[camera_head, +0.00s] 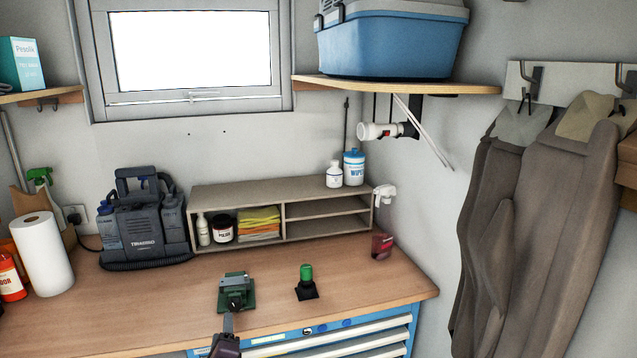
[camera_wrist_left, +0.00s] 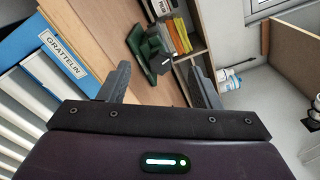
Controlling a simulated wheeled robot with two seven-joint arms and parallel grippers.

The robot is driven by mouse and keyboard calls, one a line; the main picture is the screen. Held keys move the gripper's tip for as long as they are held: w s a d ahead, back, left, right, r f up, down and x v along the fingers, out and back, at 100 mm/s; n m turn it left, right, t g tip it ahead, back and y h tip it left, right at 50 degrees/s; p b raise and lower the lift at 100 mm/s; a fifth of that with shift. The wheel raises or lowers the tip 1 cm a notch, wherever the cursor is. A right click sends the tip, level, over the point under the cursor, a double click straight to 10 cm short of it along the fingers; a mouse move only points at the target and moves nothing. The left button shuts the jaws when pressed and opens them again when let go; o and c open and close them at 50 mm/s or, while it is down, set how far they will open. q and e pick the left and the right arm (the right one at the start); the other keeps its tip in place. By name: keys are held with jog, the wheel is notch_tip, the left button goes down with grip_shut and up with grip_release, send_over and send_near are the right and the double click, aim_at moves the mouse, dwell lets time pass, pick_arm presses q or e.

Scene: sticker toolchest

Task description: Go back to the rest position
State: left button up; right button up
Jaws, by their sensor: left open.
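My left gripper (camera_head: 228,324) comes in at the bottom of the head view, over the front edge of the wooden bench top (camera_head: 170,300). It shows a dark purple body and a grey finger. In the left wrist view the two grey fingers (camera_wrist_left: 160,76) stand wide apart with nothing held between them. A green and dark tool-like object (camera_head: 236,292) is on the bench just beyond the gripper; it also shows past the fingers in the wrist view (camera_wrist_left: 148,46). My right gripper is in neither view.
A green-topped dark object (camera_head: 306,282) and a dark red cup (camera_head: 381,246) stand on the bench. A shelf unit (camera_head: 278,205), a grey machine (camera_head: 146,225) and a paper roll (camera_head: 43,254) stand behind. Blue-fronted drawers (camera_head: 362,340) lie below the front edge. Seat covers (camera_head: 530,230) hang at right.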

pick_arm(q)
jog(key=s+a+f+n+g+h+b, duration=0.1)
jog(key=s+f+n+g+b, duration=0.2)
jog(key=s+f, duration=0.75)
jog(key=s+a+f+n+g+b, duration=0.1)
jog(key=s+f+n+g+b, duration=0.25)
jog(key=f, duration=1.35)
jog(key=s+a+f+n+g+h+b, duration=0.1)
jog(key=s+f+n+g+b, duration=0.15)
jog(key=s+f, duration=0.85)
jog(key=s+d+f+n+g+b, duration=0.1)
jog(key=s+f+n+g+b, duration=0.1)
jog(key=s+f, duration=0.6)
jog(key=s+d+f+n+g+h+b, duration=0.1)
jog(key=s+f+n+g, duration=0.2)
jog(key=s+f, duration=0.5)
jog(key=s+d+f+n+g+h+b, duration=0.1)
jog(key=s+f+n, duration=0.3)
jog(key=s, duration=1.4)
notch_tip(320, 180, down, 4)
jog(key=shift+f+n+g+b, duration=0.25)
jog(key=shift+n+g+b, duration=0.15)
jog(key=shift+g+b, duration=0.45)
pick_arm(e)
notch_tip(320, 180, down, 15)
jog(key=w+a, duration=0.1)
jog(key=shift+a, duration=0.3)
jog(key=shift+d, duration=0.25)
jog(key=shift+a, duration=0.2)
